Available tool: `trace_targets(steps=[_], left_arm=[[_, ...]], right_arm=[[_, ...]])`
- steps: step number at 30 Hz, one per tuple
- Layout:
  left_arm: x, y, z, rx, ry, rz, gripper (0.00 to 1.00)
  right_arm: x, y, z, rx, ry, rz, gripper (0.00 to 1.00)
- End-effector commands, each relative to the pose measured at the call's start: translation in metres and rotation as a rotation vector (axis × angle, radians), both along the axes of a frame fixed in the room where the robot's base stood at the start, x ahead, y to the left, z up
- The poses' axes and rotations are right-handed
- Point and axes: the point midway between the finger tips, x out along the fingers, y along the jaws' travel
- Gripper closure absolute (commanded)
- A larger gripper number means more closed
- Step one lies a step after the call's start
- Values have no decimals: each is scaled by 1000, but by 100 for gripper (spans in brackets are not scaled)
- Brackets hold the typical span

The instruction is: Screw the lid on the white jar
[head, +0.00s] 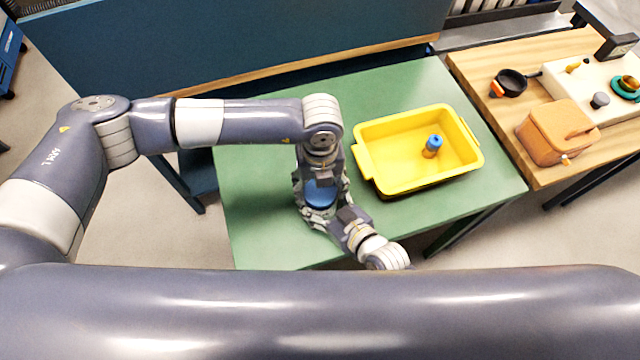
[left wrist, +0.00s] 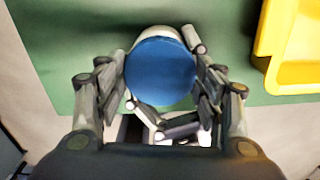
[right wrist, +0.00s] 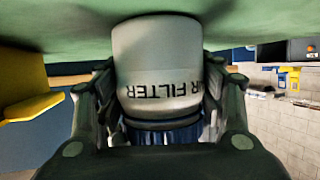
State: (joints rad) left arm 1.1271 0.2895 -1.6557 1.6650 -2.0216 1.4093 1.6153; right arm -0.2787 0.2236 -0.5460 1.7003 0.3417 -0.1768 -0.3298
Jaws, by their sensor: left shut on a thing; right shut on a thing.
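The white jar (right wrist: 158,65) stands on the green table with dark label lettering that reads upside down in the right wrist view. The blue lid (left wrist: 160,72) sits on the jar's top; its ribbed edge shows in the right wrist view (right wrist: 165,137). I cannot tell how tightly it is seated. My left gripper (head: 318,183) comes from above, with its fingers shut on either side of the lid. My right gripper (right wrist: 160,100) reaches in from the side, its fingers shut around the jar. In the head view the arms hide most of the jar.
A yellow bin (head: 375,182) stands on the green table (head: 260,225), right of the grippers, with a small blue-and-orange object (head: 432,146) inside. A wooden bench (head: 480,75) at the right holds an orange case (head: 550,135) and other items. The table's left part is clear.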

Motion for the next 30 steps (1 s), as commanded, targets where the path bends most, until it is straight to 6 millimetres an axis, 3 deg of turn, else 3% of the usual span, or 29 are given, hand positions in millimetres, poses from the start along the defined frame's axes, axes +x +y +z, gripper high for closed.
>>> trace_targets(steps=[7, 18, 19, 21, 30], left_arm=[[0, -1, 0, 0, -1, -322, 54], [-1, -1, 0, 0, 0, -379, 54], [-1, -1, 0, 0, 0, -379, 35], [-1, -1, 0, 0, 0, -379, 19], [0, -1, 0, -1, 0, -377, 18]], right_arm=[[-1, 0, -3, -6, 3, 2, 100], [-1, -1, -3, -6, 3, 2, 100], [-1, -1, -3, -6, 3, 2, 100], [-1, -1, -3, -6, 3, 2, 100], [-1, -1, -3, -6, 4, 2, 100]])
